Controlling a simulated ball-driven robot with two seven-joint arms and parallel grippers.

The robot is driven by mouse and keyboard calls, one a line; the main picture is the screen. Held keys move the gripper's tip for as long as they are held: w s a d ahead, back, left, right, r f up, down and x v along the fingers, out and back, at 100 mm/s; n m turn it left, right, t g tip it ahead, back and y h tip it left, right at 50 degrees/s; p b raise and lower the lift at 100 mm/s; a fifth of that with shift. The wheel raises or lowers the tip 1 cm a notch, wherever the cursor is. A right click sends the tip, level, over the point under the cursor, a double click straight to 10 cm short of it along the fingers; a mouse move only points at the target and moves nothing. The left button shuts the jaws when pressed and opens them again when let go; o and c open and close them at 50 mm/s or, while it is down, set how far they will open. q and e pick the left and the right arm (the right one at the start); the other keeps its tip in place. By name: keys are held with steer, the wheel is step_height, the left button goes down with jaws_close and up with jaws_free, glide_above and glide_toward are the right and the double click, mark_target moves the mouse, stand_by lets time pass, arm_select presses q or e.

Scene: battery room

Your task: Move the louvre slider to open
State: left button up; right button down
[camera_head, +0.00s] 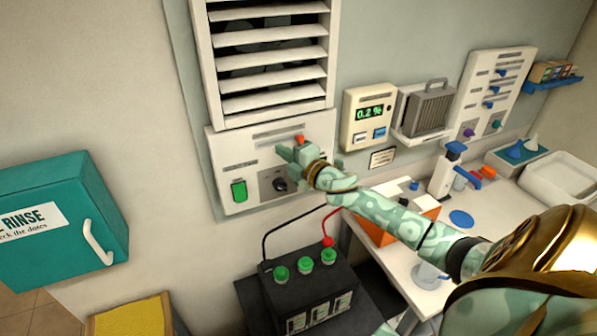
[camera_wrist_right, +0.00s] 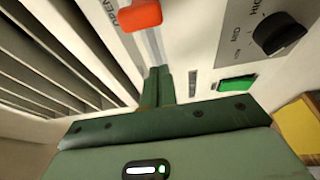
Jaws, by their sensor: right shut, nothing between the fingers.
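The louvre slider's orange knob (camera_head: 300,140) is on the white control panel (camera_head: 232,152) below the louvre. In the right wrist view the knob (camera_wrist_right: 140,14) sits on a pale slot, with lettering that reads like OPEN beside it. The gripper hides part of the slot. My left gripper is not in view.
The panel also carries a green switch (camera_head: 239,190) and a black rotary dial (camera_head: 280,184). A meter box (camera_head: 368,116) hangs to the right. A black battery (camera_head: 310,288) with green caps stands below. A teal cabinet (camera_head: 65,215) is at the left.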

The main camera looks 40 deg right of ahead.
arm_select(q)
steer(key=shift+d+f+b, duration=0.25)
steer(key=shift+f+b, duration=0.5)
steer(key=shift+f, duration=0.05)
arm_select(e)
steer(key=s+d, duration=0.1)
steer(key=s, duration=0.9)
steer(key=shift+d, duration=0.25)
steer(key=shift+w+a, duration=0.1)
steer(key=shift+f, duration=0.1)
